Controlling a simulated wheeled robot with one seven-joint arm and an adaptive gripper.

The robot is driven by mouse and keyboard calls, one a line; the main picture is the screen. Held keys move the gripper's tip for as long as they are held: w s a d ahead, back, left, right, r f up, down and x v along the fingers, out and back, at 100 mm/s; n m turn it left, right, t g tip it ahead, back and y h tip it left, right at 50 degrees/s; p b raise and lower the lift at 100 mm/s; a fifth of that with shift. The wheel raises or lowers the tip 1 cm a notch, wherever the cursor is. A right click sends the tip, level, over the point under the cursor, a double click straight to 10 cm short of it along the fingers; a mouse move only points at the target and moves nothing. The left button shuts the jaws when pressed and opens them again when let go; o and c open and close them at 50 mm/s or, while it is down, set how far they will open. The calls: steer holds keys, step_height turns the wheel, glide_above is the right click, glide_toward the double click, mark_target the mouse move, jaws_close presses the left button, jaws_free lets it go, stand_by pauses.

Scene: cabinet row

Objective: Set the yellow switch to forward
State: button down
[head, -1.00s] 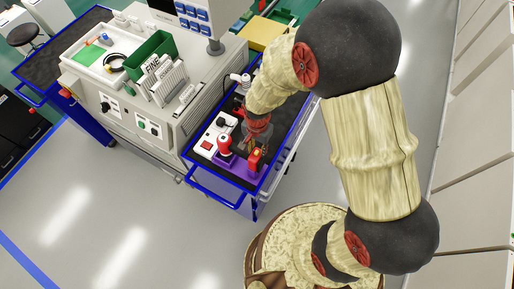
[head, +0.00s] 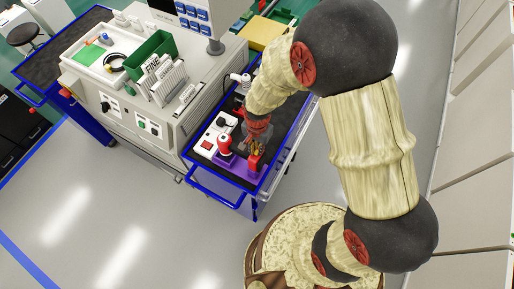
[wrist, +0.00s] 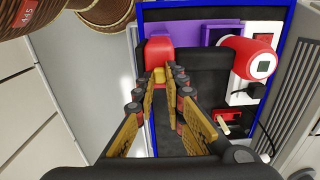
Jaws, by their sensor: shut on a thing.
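The yellow switch (wrist: 159,75) is a small yellow piece at the front of a red block (wrist: 158,52) in the wrist view. The red block also shows in the head view (head: 254,161), on the purple base at the near end of a blue-framed cart. My gripper (wrist: 174,71) reaches the yellow switch with its wood-patterned fingers close together, shut on it. The fingers partly cover the switch, so its exact setting is hard to tell. In the head view my gripper (head: 257,142) is just behind the red block.
A white box with a red square (head: 207,144) lies on the cart's left side. A grey cabinet (head: 150,95) stands left of the cart. Open floor lies in front.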

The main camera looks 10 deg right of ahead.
mark_target(255, 156)
stand_by(0.5)
steer(key=shift+s+a, duration=0.5)
steer(key=shift+s, duration=0.15)
steer(key=c, duration=1.8)
jaws_free()
steer(key=shift+c, duration=0.2)
step_height(255, 156, up, 12)
